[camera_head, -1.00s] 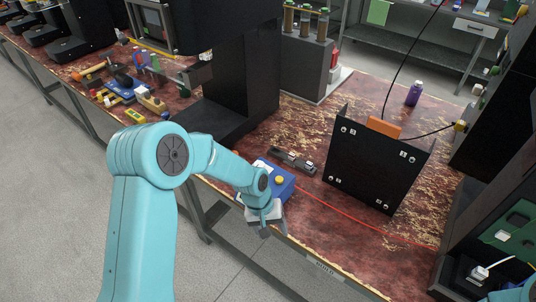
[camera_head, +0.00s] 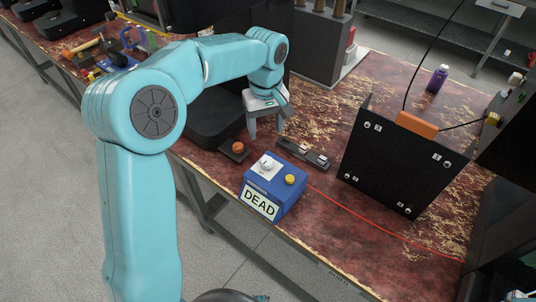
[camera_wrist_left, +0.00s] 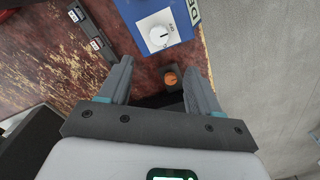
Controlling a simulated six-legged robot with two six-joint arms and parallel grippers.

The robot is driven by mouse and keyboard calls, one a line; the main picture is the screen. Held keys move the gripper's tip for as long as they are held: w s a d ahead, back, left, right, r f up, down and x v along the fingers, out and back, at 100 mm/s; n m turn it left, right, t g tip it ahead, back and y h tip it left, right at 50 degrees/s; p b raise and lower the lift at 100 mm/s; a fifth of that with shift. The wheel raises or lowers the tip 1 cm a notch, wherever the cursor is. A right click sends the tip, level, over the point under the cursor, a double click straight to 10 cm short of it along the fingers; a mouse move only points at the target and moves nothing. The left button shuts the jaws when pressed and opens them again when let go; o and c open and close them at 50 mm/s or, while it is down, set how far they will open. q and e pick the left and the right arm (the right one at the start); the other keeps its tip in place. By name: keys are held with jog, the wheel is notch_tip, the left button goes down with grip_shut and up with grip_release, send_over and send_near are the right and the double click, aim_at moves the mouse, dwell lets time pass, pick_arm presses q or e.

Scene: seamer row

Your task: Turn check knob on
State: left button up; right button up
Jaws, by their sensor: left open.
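A blue box (camera_head: 272,192) stands on the bench with a white knob (camera_head: 267,164), a yellow button (camera_head: 290,179) and a label reading DEAD. The white knob (camera_wrist_left: 158,36) shows from above in the left wrist view, beside small lettering that seems to read OFF. My left gripper (camera_head: 266,132) is open and empty, above the bench behind the box and apart from both knobs. My right gripper is out of view.
A dark block with metal parts (camera_head: 304,154) lies beside the box. A black upright panel (camera_head: 392,165) with an orange piece (camera_head: 416,125) on top stands to the right. A red cable (camera_head: 385,233) runs along the bench. A purple bottle (camera_head: 437,79) stands further back.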

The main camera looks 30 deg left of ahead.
aim_at(267, 160)
pick_arm(q)
jog(key=f, duration=1.1)
jog(key=shift+d+f, duration=0.2)
jog(key=shift+f, duration=0.15)
jog(key=shift+s+f, duration=0.1)
jog(key=shift+f, duration=0.1)
jog(key=c, duration=1)
